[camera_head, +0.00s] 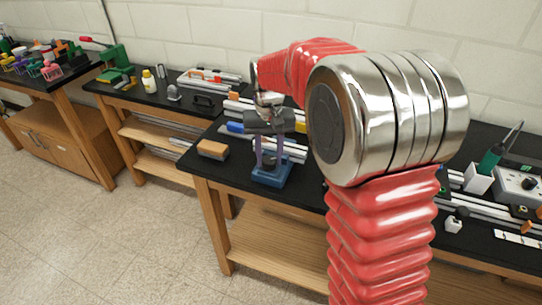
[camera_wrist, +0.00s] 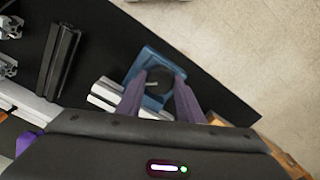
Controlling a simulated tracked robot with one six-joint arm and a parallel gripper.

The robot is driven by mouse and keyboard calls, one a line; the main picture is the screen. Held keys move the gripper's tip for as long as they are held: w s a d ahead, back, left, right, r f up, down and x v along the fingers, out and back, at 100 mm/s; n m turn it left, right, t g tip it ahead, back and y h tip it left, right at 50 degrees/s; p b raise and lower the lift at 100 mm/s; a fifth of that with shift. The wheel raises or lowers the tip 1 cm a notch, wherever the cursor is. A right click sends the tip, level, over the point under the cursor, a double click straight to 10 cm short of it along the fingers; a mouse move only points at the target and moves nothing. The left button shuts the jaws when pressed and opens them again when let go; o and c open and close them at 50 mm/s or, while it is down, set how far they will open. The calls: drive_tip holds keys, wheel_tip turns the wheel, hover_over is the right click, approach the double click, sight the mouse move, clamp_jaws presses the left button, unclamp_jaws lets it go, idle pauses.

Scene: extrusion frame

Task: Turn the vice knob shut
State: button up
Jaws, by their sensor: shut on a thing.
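The blue vice (camera_head: 270,178) stands near the front left corner of the black table. It also shows in the wrist view (camera_wrist: 147,60). Its dark round knob (camera_wrist: 161,83), with a light bar across it, lies between my purple fingers in the wrist view. My gripper (camera_wrist: 160,76) points down over the vice and is shut on the knob, one finger on each side. In the head view my gripper (camera_head: 270,163) hides most of the knob. How far the vice jaws are apart cannot be told.
A brown and grey block (camera_head: 212,149) lies left of the vice, close to the table edge. Aluminium profiles (camera_head: 292,150) lie behind it. A dark bar (camera_wrist: 62,55) shows left in the wrist view. Boxes and a grey device (camera_head: 518,185) stand at right.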

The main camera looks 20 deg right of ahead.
sight(269, 159)
drive_tip(key=m, duration=0.5)
drive_tip(key=shift+s+f+m, duration=0.1)
drive_tip(key=shift+s+m, duration=0.05)
drive_tip(key=shift+m, duration=0.15)
drive_tip(key=m, duration=0.5)
drive_tip(key=shift+m, duration=0.4)
drive_tip(key=o, duration=1.1)
drive_tip(key=shift+c, duration=0.2)
drive_tip(key=shift+r, duration=0.2)
drive_tip(key=shift+r, duration=0.25)
wheel_tip(269, 159, up, 13)
